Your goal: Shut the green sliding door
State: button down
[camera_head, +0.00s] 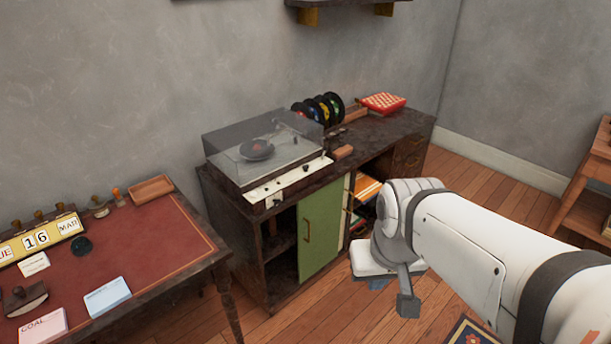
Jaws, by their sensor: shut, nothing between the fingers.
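The green sliding door (320,236) stands upright in the front of the dark wooden cabinet (240,222). A slim handle (307,230) is near its left edge. Left of the door, an open compartment (279,248) shows a shelf inside. A narrow cream strip (343,210) runs along the door's right side. My gripper (378,284) is in front of the cabinet, right of the door and lower than its handle, apart from both.
Right of the door, an open compartment holds books (368,188). A red-topped desk (165,235) stands left. Wooden floor is clear before the cabinet.

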aim_at(320, 213)
jog(key=z, duration=0.3)
jog(key=i, duration=1.25)
jog(key=u, duration=0.35)
